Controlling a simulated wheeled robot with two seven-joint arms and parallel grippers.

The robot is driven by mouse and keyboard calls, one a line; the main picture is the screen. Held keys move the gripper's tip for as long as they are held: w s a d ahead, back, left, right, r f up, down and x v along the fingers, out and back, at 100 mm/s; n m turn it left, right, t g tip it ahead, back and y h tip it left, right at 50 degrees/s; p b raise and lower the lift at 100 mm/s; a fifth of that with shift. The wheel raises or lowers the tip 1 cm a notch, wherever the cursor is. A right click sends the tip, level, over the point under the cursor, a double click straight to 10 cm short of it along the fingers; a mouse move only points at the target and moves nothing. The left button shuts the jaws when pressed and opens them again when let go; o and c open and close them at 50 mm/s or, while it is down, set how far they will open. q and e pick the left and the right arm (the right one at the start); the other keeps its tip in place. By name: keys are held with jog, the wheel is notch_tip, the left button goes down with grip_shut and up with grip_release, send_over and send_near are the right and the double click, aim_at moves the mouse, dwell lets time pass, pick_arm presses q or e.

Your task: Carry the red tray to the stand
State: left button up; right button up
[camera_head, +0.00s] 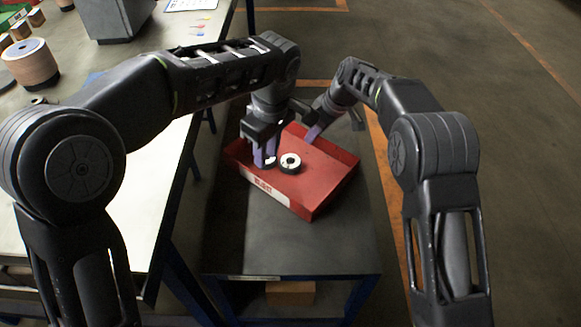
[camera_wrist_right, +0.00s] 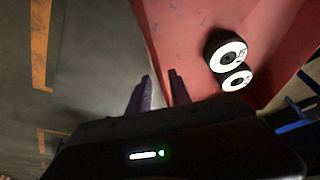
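The red tray (camera_head: 325,184) lies on the dark top of a low table, with a white label on its near wall. Two black flap discs with white centres are in it: one disc (camera_head: 290,163) is clear, the other is partly hidden behind my left fingers. Both show in the right wrist view (camera_wrist_right: 228,52). My left gripper (camera_head: 265,156) points down at the tray's left end, fingers apart. My right gripper (camera_head: 313,132) is at the far wall; in its wrist view the fingers (camera_wrist_right: 159,92) are apart, with the tray's rim seeming to lie between them.
The dark-topped table (camera_head: 340,245) has blue legs and a cardboard box (camera_head: 290,293) underneath. A pale workbench (camera_head: 140,215) stands to the left with a wooden spool (camera_head: 32,66) and a grey bin (camera_head: 115,18). Open floor with orange lines lies to the right.

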jog(key=v, duration=1.1)
jog(key=shift+r, duration=0.2)
jog(key=shift+s+d, duration=0.15)
